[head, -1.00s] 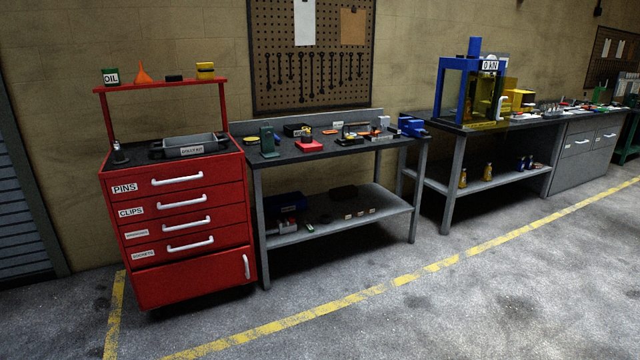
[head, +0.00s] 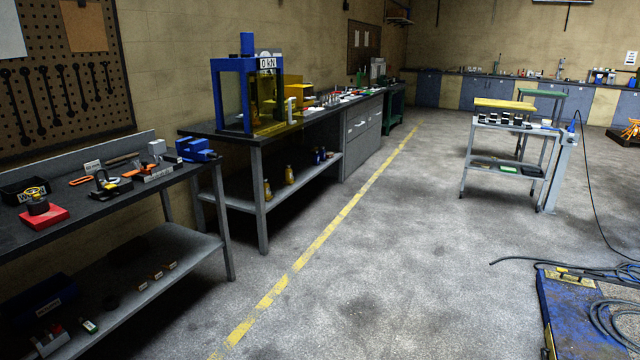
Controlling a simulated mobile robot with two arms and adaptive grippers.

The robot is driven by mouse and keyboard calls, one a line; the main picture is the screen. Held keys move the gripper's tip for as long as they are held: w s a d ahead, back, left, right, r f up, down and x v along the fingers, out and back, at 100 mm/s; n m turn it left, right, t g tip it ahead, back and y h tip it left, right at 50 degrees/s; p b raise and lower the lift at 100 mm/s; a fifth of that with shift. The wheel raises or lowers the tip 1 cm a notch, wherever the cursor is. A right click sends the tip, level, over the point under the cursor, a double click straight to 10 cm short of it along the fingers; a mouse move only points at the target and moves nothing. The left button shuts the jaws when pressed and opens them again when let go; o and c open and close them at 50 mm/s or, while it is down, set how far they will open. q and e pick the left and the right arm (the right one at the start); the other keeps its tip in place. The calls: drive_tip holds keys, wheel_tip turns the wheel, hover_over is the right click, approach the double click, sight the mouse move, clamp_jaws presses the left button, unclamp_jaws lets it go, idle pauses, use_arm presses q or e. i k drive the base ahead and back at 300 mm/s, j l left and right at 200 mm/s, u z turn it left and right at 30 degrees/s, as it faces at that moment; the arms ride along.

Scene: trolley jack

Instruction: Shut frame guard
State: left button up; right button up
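A blue press frame (head: 217,95) stands on the dark bench against the left wall, with a "0 kN" display (head: 268,63) at its top. A yellow see-through guard panel (head: 268,105) is on the press, with a pale handle (head: 291,110) at its right. From here I cannot tell whether the guard is fully open or shut. Neither of my grippers is in view.
A nearer workbench (head: 70,213) with tools and a blue vise (head: 197,149) is at left. Grey drawers (head: 362,130) adjoin the press bench. A trolley table (head: 508,125) stands right of centre. A blue platform (head: 575,315) and hoses lie at lower right. The middle floor is clear.

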sight(290, 100)
drive_tip(key=i+l+z, duration=0.15)
drive_tip(key=i+z, duration=0.15)
drive_tip(key=i, duration=0.35)
drive_tip(key=i+z, duration=0.3)
drive_tip(key=i, duration=0.35)
drive_tip(key=i+u, duration=0.35)
drive_tip(key=i+l+u, duration=0.15)
drive_tip(key=i+u, duration=0.25)
drive_tip(key=i+l+u, duration=0.35)
drive_tip(key=i+j, duration=0.1)
